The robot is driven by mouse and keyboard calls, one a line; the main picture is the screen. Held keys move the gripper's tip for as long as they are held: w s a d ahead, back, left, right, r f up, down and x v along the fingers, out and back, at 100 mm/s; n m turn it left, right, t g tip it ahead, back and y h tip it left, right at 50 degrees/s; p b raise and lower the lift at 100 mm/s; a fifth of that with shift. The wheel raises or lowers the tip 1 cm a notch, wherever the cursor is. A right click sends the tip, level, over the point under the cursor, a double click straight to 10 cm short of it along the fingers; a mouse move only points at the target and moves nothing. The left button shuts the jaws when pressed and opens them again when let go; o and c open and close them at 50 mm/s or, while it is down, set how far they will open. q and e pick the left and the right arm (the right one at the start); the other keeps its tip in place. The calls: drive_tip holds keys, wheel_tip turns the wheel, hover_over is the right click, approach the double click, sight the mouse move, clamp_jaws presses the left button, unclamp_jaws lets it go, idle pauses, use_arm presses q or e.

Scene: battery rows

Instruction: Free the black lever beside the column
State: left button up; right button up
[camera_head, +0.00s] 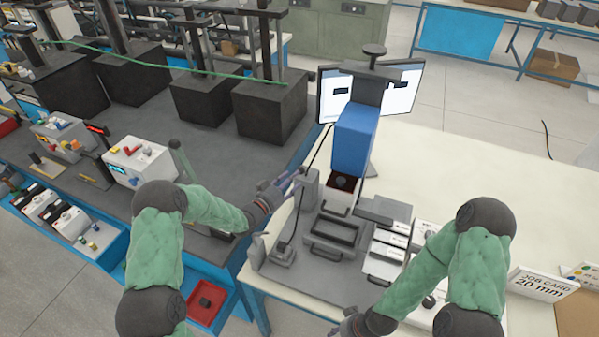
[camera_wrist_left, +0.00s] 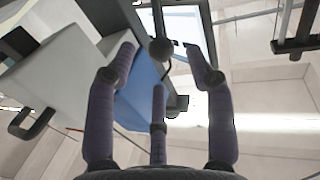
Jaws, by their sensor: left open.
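A press with a blue body (camera_head: 352,137) and a dark grey head stands on the grey mat (camera_head: 320,284) at the middle of the bench. A dark round knob on a rod (camera_wrist_left: 160,48) shows in the left wrist view, beyond and between my fingertips; I cannot tell whether it is the black lever's end. The blue body (camera_wrist_left: 146,85) is partly hidden behind the fingers. My left gripper (camera_head: 296,180) is open and empty, just left of the press in the head view. My right gripper (camera_head: 350,325) is at the bottom edge, its fingers too unclear to judge.
A grey block (camera_head: 308,188) stands close right of my left gripper. A black tray (camera_head: 333,232) and white boxes (camera_head: 388,250) lie in front of the press. A monitor (camera_head: 400,88) stands behind it.

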sight(304, 171)
use_arm(q)
drive_tip(key=shift+x, duration=2.3)
drive_tip(key=shift+a, duration=0.1)
clamp_jaws()
